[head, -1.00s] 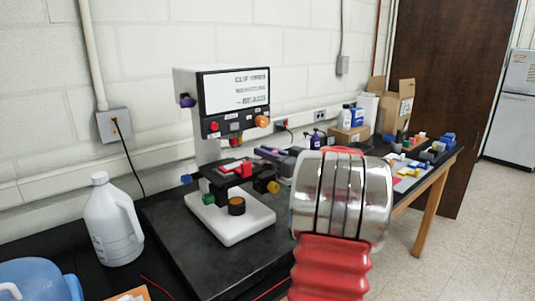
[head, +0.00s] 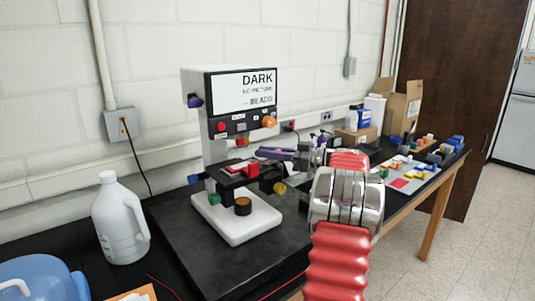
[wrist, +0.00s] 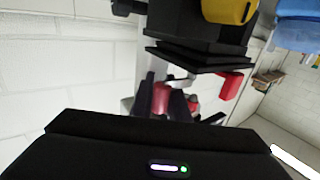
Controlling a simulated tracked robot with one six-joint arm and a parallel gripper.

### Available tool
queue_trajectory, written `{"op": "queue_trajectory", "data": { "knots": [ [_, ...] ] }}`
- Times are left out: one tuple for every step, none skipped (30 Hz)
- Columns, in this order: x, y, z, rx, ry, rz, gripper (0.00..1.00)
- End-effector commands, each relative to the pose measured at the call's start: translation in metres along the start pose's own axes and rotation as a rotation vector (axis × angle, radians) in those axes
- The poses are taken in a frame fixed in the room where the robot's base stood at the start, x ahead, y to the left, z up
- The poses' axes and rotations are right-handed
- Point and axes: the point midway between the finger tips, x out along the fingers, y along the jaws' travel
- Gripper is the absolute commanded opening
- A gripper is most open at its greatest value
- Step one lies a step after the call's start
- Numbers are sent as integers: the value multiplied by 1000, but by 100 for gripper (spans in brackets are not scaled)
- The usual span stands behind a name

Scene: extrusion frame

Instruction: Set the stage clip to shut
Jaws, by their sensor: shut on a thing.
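The microscope (head: 216,140) stands on the dark bench with its screen (head: 244,92) reading DARK, NO PICTURE, BEADS. On its black stage (head: 228,185) is a red block-like part (head: 252,171), which also shows in the wrist view (wrist: 231,86). My gripper (head: 262,152) reaches in from the right at stage height, with dark purple fingers. In the wrist view my gripper (wrist: 162,98) is shut on a red piece (wrist: 162,97) between its fingers. I cannot tell for sure whether this piece is the stage clip's lever. My arm hides the bench right of the microscope.
A white jug (head: 120,222) stands left of the microscope and a blue container (head: 40,280) at the front left. Small coloured parts (head: 425,162), boxes (head: 400,105) and bottles line the bench at right. The dark bench in front of the white base is clear.

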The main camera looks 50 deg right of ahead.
Motion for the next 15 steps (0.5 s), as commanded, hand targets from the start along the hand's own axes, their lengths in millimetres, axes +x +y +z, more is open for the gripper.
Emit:
{"op": "queue_trajectory", "data": {
  "knots": [
    [0,0,-1,-1,1,-1,0],
    [0,0,-1,-1,1,-1,0],
    [0,0,-1,-1,1,-1,0],
    [0,0,-1,-1,1,-1,0],
    [0,0,-1,-1,1,-1,0],
    [0,0,-1,-1,1,0,0],
    [0,0,-1,-1,1,0,0],
    [0,0,-1,-2,1,0,0],
    [0,0,-1,-2,1,0,0],
    [0,0,-1,-2,1,0,17],
    [0,0,-1,-2,1,0,19],
    [0,0,-1,-2,1,0,22],
    [0,0,-1,-1,1,0,24],
    [0,0,-1,-1,1,0,26],
    [0,0,-1,-1,1,0,29]
  ]
}}
